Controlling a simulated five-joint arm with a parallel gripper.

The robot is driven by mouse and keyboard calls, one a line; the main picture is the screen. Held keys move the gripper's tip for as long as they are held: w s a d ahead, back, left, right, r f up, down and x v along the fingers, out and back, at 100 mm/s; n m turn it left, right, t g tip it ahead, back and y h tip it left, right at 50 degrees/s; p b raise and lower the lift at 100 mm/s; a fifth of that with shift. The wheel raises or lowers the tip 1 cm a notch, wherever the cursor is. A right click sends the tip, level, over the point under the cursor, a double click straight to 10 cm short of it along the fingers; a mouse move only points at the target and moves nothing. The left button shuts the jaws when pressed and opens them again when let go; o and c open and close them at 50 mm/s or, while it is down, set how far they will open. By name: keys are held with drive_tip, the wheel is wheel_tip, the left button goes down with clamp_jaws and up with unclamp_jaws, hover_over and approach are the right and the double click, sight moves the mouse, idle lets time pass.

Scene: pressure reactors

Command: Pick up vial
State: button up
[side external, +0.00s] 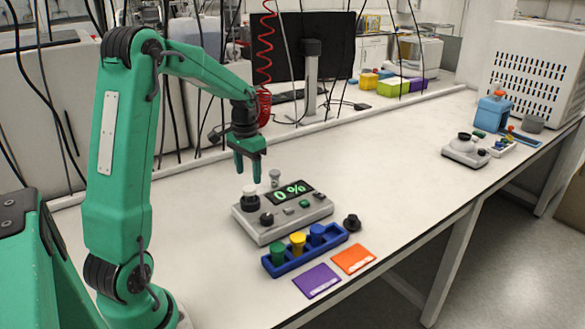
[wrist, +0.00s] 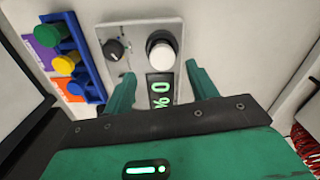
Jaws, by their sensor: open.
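A blue rack (side external: 297,258) stands on the bench in front of the grey device and holds vials with a green cap (side external: 277,250), a yellow cap (side external: 298,241) and a blue cap (side external: 317,233). The same green (wrist: 50,33), yellow (wrist: 66,63) and blue (wrist: 77,88) caps show at the left of the wrist view. A white-topped round piece (side external: 249,192) stands on the device's left part; it also shows in the wrist view (wrist: 162,50). My gripper (side external: 249,174) is open and empty above the device, with this white top beyond its fingertips (wrist: 160,68).
The grey device (side external: 285,219) has a display reading 0 % and knobs. Purple (side external: 317,280) and orange (side external: 353,259) cards lie in front of the rack, and a black knob-like piece (side external: 352,222) lies right of it. The bench between the device and the far-right equipment (side external: 465,151) is clear.

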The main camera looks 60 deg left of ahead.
sight(249, 188)
drive_tip(key=shift+f, duration=0.85)
drive_tip(key=shift+a+f, duration=0.2)
drive_tip(key=shift+f, duration=2.4)
drive_tip(key=c, duration=1.1)
drive_tip(key=shift+r, duration=0.1)
drive_tip(key=shift+c, duration=0.2)
